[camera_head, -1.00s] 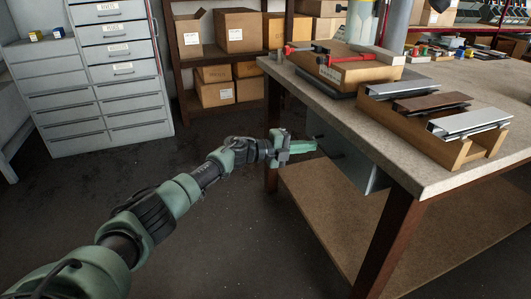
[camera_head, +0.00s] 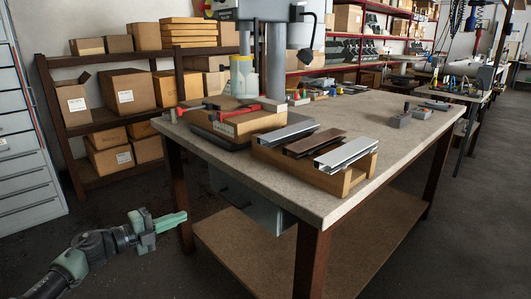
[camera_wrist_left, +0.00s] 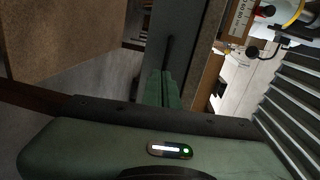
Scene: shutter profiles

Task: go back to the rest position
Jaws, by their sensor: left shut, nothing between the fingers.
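My left gripper (camera_head: 170,222) is at the lower left in the head view, in front of the workbench's near left leg. Its green fingers are shut with nothing between them. In the left wrist view the closed fingers (camera_wrist_left: 161,90) point toward a grey panel with a dark handle. My right gripper is not in any view.
The workbench (camera_head: 400,150) fills the middle, with a wooden rack (camera_head: 340,182) holding several shutter profiles (camera_head: 346,152) near its front edge. A grey drawer unit (camera_head: 262,211) hangs under the top. Shelves with boxes stand behind.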

